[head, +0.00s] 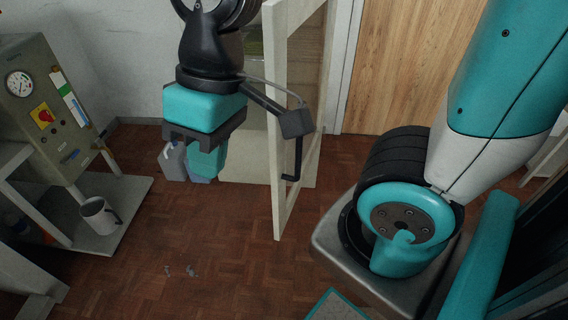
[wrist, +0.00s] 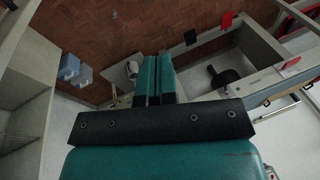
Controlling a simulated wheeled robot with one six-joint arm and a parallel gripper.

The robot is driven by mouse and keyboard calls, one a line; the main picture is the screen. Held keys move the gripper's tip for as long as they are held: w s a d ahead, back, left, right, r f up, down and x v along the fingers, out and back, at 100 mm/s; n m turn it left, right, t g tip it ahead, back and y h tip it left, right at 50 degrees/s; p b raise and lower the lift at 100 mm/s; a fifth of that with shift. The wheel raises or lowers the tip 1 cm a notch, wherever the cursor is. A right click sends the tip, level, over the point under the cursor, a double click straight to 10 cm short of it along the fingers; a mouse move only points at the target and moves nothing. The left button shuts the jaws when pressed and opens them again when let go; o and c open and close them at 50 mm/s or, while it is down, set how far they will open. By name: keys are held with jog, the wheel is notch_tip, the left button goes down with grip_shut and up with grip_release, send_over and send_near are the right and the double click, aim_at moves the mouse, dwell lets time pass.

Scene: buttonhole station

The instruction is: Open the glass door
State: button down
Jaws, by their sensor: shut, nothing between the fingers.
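The glass door (head: 279,190) has a pale cream frame and a dark bar handle (head: 296,160). In the head view it stands open, swung out from the pale cabinet (head: 256,165) behind it. My gripper (head: 206,165) is left of the door, pointing down, apart from the handle. Its teal fingers are together and empty, as the wrist view also shows (wrist: 153,72). The dark camera bracket on my wrist reaches close to the door frame and hides part of it; I cannot tell whether they touch. Pale shelving (wrist: 30,90) fills the left of the wrist view.
A grey jug (head: 173,160) stands on the floor behind my gripper. A control panel with a gauge (head: 40,105) stands at the left, with a mug (head: 99,215) on a low shelf below it. The wooden floor (head: 190,240) in front is mostly clear, with small scraps on it.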

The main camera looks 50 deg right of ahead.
jog(key=w+d+f+m+g+h+b, duration=0.25)
jog(key=w+d+f+m+h, duration=0.3)
jog(key=w+f+m, duration=0.4)
jog(key=w+d+f+m+g+h+b, duration=0.1)
jog(key=w+d+f+m+h+b, duration=0.2)
jog(key=w+d+f+m+h, duration=0.5)
jog(key=s+d+f+m+y+b, duration=0.1)
jog(key=s+d+f+m+y, duration=0.1)
jog(key=f, duration=0.6)
jog(key=s+d+y, duration=0.1)
jog(key=s+d, duration=0.1)
jog(key=s, duration=0.1)
jog(key=shift+d+f, duration=0.2)
jog(key=shift+d, duration=0.2)
jog(key=shift+s+m+y, duration=0.1)
jog(key=shift+m+y, duration=0.15)
